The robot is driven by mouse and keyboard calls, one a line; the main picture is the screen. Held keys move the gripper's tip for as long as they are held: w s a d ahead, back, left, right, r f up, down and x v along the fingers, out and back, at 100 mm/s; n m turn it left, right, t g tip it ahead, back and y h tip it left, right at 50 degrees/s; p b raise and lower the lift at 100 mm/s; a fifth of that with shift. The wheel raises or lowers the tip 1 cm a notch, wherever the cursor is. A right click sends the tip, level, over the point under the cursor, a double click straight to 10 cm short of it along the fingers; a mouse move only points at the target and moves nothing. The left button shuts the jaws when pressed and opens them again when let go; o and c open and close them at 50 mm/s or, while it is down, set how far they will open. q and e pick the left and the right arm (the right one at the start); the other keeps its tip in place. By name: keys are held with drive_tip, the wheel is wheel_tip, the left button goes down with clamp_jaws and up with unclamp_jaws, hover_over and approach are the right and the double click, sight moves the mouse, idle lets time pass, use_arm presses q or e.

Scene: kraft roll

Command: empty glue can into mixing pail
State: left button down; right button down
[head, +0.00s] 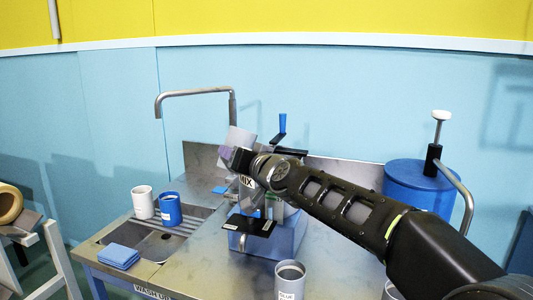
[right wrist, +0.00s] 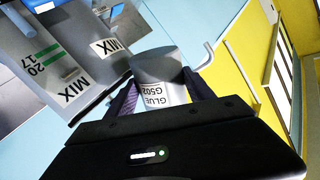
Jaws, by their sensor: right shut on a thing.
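My right gripper (head: 238,156) is shut on a grey can (head: 241,138), held tilted above and beside the pail marked MIX (head: 246,184). In the right wrist view the can (right wrist: 158,68) reads GLUE G502 and sits between the dark fingers (right wrist: 157,84). The grey pail (right wrist: 85,40) shows there at upper left, with MIX labels and green marks, close to the can. The head view shows the pail partly hidden by my gripper. The can's contents and any flow cannot be seen. My left gripper is not in view.
Another can marked GLUE (head: 290,283) stands at the front of the metal bench. A blue drum (head: 412,188) stands right.

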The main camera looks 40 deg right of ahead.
sight(250, 145)
drive_tip(key=shift+d+r+m+y+p, duration=0.3)
drive_tip(key=shift+d+r+m+p, duration=0.3)
drive_tip(key=shift+r+m+p, duration=0.35)
idle(0.4)
drive_tip(key=shift+w+d+f+m+g+p, duration=0.1)
drive_tip(key=shift+f+m+g+p, duration=0.2)
drive_tip(key=shift+m+p, duration=0.2)
idle(0.7)
drive_tip(key=shift+f+m+y+p, duration=0.25)
drive_tip(key=shift+m+y+p, duration=0.4)
drive_tip(key=shift+p, duration=0.1)
idle(0.8)
drive_tip(key=shift+r+m+g+y+p, duration=0.35)
drive_tip(key=shift+r+m+p, duration=0.3)
drive_tip(key=shift+p, duration=0.85)
drive_tip(key=shift+d+f+m+y+p, duration=0.1)
drive_tip(key=shift+f+m+y+p, duration=0.2)
drive_tip(key=shift+m+p, duration=0.4)
idle(0.8)
drive_tip(key=shift+d+r+m+p, duration=0.35)
drive_tip(key=shift+d+p, duration=0.15)
drive_tip(key=shift+p, duration=0.15)
